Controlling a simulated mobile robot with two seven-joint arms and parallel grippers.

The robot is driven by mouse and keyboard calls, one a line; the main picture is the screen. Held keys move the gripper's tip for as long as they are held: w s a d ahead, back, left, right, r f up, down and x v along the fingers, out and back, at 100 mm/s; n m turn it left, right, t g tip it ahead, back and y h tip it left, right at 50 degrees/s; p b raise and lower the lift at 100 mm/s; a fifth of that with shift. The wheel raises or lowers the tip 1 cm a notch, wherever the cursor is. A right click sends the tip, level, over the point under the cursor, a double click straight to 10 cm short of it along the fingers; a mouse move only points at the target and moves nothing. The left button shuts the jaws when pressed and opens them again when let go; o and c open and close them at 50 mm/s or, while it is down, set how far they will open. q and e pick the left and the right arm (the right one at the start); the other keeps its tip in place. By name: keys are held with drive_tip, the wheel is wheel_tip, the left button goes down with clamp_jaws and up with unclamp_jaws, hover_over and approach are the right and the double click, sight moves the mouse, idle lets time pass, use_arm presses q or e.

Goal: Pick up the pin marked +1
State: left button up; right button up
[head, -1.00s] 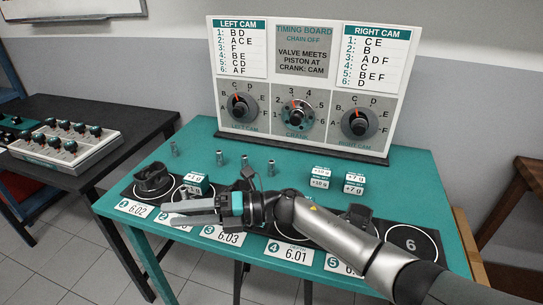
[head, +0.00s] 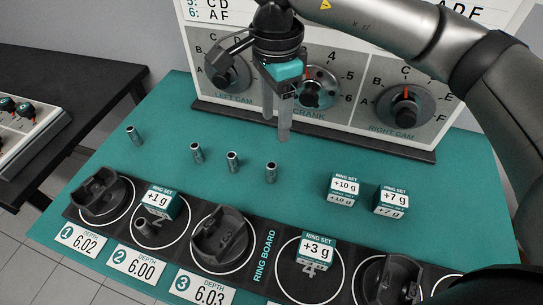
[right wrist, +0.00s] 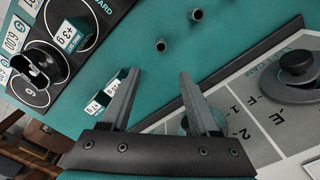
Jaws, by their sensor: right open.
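Several small metal pins stand on the teal table behind the ring board: one at far left (head: 133,135), then a second (head: 196,154), a third (head: 232,162) and a fourth (head: 271,172). I cannot read any marking on them. Two pins also show in the right wrist view, one nearer (right wrist: 161,45) and one farther (right wrist: 196,14). My right gripper (head: 284,136) points down, open and empty, above the table behind the fourth pin; its spread fingers show in the wrist view (right wrist: 155,85). My left gripper is out of view.
A +1 g ring box (head: 160,202) stands on circle 2, a +3 g box (head: 316,251) on circle 4. A +10 g box (head: 342,190) and +7 g box (head: 391,200) stand right of the pins. Dark pistons (head: 220,237) sit on other circles. The timing board (head: 350,125) rises behind.

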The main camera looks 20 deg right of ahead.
hover_over(271, 166)
drive_tip(key=f, duration=0.5)
drive_tip(key=f+b, duration=0.1)
drive_tip(key=f, duration=0.2)
drive_tip(key=shift+s+d+f, duration=0.15)
drive_tip(key=shift+s+d, duration=0.05)
drive_tip(key=shift+d, duration=0.1)
drive_tip(key=shift+w+a+f, duration=0.15)
drive_tip(key=shift+f, duration=1.45)
drive_tip(key=shift+w+a+f, duration=0.1)
drive_tip(key=shift+f, duration=1.45)
clamp_jaws()
drive_tip(key=shift+r, duration=0.1)
